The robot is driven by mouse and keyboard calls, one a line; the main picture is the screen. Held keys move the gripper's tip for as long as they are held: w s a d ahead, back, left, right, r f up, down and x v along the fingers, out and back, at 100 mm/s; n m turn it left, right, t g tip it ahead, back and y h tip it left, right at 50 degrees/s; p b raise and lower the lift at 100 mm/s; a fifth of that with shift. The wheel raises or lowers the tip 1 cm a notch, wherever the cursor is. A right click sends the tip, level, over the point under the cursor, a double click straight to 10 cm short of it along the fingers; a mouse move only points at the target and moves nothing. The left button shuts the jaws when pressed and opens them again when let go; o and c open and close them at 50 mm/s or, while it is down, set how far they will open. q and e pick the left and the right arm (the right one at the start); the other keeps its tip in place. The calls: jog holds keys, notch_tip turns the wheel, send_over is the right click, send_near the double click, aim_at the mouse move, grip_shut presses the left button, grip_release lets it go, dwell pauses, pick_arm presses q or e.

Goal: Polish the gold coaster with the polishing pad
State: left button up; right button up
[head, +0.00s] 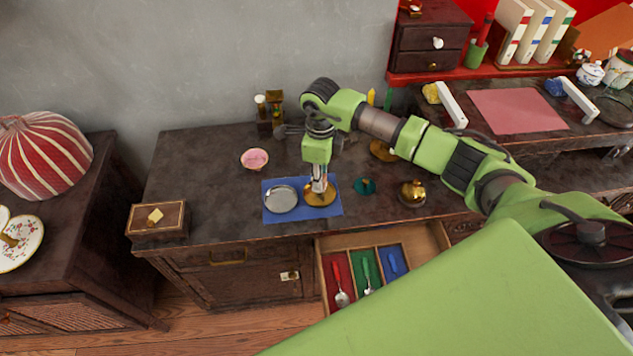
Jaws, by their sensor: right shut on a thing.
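The gold coaster (325,200) lies on the right part of a blue mat (300,211) on the dark wooden desk. My right gripper (319,188) points straight down over the gold coaster, its fingertips at or just above the coaster's surface. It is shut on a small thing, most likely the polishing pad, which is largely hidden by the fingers. I cannot tell whether the pad touches the coaster. A round silver coaster (281,199) lies beside it on the left part of the mat. My left gripper is out of view.
A teal object (364,186) and a gold pot (413,194) stand right of the mat. A pink bowl (255,159) is behind it, a wooden box (157,220) to the left. Below, an open drawer (431,240) with spoons juts out.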

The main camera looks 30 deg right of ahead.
jog(key=shift+r+p, duration=0.35)
jog(key=shift+r, duration=0.75)
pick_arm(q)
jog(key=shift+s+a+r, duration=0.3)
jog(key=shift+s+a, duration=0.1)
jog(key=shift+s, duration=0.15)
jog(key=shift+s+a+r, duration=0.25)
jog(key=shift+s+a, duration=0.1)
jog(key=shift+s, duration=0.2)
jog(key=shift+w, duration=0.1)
